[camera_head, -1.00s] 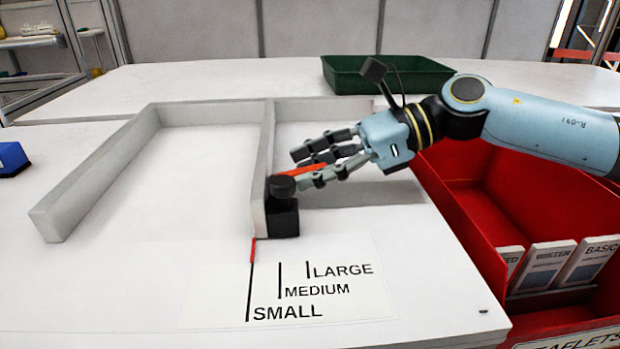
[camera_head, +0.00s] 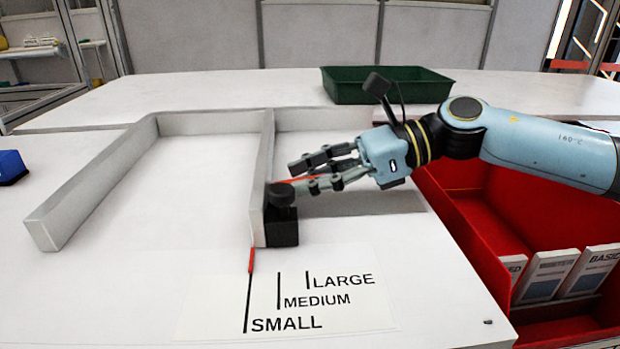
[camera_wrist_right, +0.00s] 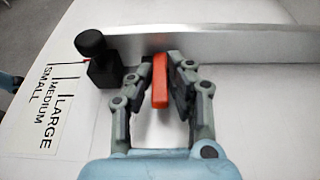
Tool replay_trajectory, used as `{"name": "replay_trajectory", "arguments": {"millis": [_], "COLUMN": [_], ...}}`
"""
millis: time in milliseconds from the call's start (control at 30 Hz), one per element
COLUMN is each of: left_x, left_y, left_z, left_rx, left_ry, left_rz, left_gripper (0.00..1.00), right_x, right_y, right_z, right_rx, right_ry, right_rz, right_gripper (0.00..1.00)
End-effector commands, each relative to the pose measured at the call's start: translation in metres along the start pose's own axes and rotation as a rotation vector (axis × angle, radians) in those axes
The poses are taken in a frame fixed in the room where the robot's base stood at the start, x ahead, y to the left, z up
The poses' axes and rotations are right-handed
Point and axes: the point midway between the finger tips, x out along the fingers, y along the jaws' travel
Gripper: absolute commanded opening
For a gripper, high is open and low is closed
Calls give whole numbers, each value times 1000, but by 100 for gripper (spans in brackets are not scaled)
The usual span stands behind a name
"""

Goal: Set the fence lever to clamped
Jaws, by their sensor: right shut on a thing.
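The white fence (camera_head: 262,170) runs away from me, with a black block (camera_head: 281,228) and a round black knob (camera_head: 280,194) at its near end. The red fence lever (camera_wrist_right: 159,80) stands out from the fence beside the block. My right gripper (camera_head: 305,178) has its fingers on both sides of the lever and is shut on it; the wrist view shows the same gripper (camera_wrist_right: 160,78). The fingers partly hide the lever in the head view. A red pointer (camera_head: 251,260) under the fence meets the SMALL line on the size label (camera_head: 345,315). My left gripper is out of view.
A white side wall (camera_head: 90,190) and back wall frame the space left of the fence. A green tray (camera_head: 420,88) stands behind. A red leaflet bin (camera_head: 480,215) is below my right arm. A blue object (camera_head: 10,166) lies at far left.

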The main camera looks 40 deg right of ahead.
Motion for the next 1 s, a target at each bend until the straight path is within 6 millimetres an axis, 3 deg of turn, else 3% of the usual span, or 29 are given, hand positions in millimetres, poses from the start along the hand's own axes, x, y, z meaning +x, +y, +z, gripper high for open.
{"name": "replay_trajectory", "arguments": {"millis": [167,400,600,633,767,1000], "left_x": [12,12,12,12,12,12], "left_y": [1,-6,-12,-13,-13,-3], "left_z": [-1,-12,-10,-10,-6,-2], "left_rx": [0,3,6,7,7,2], "left_ry": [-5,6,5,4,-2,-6], "left_rz": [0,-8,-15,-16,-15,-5], "left_gripper": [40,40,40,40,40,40], "right_x": [2,1,1,1,1,1], "right_y": [0,0,0,0,0,0], "right_z": [-10,-9,-9,-9,-8,-8], "right_rx": [6,2,2,2,1,1], "right_ry": [-110,-166,-164,-164,-164,-164], "right_rz": [0,-3,-3,-3,-3,-3], "right_gripper": [0,0,0,20,37,38]}}
